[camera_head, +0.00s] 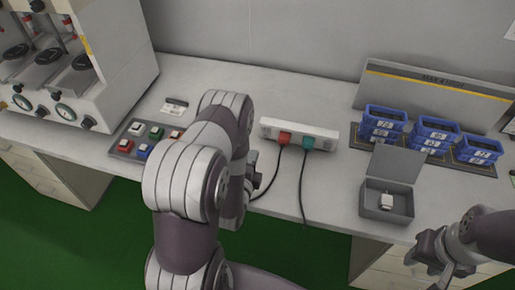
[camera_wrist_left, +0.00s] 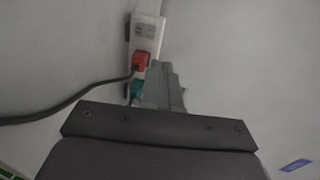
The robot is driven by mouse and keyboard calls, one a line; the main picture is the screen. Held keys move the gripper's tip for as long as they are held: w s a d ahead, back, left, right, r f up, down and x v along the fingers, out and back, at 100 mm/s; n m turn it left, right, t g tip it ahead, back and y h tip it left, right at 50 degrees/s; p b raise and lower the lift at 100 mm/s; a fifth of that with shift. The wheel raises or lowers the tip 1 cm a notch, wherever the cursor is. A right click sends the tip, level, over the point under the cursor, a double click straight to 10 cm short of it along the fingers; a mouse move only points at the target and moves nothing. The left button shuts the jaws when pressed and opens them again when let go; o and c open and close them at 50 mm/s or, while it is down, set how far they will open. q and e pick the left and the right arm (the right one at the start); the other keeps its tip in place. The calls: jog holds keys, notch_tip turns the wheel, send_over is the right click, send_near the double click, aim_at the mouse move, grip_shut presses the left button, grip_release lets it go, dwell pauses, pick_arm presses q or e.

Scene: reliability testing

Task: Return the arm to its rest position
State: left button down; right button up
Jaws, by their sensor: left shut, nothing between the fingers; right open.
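My left arm reaches in over the table in the head view, and its links cover part of the button panel. My left gripper (camera_head: 254,178) is mostly hidden behind the arm, near the front of the power strip. In the left wrist view its fingers (camera_wrist_left: 165,86) are together with nothing between them, and the power strip lies beyond them. My right gripper (camera_head: 438,270) is open and empty at the lower right, in front of the table edge and the grey box.
The power strip (camera_head: 322,135) holds a red plug (camera_head: 284,138) and a teal plug (camera_head: 307,143), with cables trailing off the table. An open grey box (camera_head: 370,208) holds a small white object (camera_head: 387,201). Blue bins (camera_head: 433,134) stand back right; a button panel (camera_head: 125,145) sits left.

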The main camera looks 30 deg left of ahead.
pick_arm(q)
jog(key=w+d+r+n+g+h+p, duration=0.1)
jog(key=w+d+r+n+g+h, duration=0.1)
jog(key=w+d+r+n+g, duration=0.25)
jog(key=s+d+r+n+g, duration=0.1)
jog(key=s+r+n+g, duration=0.1)
jog(key=s, duration=0.4)
jog(key=s+d+r+n+g+h, duration=0.1)
jog(key=s+d+r+n+g, duration=0.1)
jog(key=s+r+n+g, duration=0.1)
jog(key=s+d+r+n+g, duration=0.2)
jog(key=s+r+n+g, duration=0.1)
jog(key=s, duration=0.5)
jog(key=n+g+p, duration=0.1)
jog(key=n, duration=0.1)
jog(key=shift+s+d+r+n+h, duration=0.2)
jog(key=shift+s+n+h, duration=0.1)
jog(key=shift+s+n, duration=0.1)
jog(key=shift+g, duration=0.25)
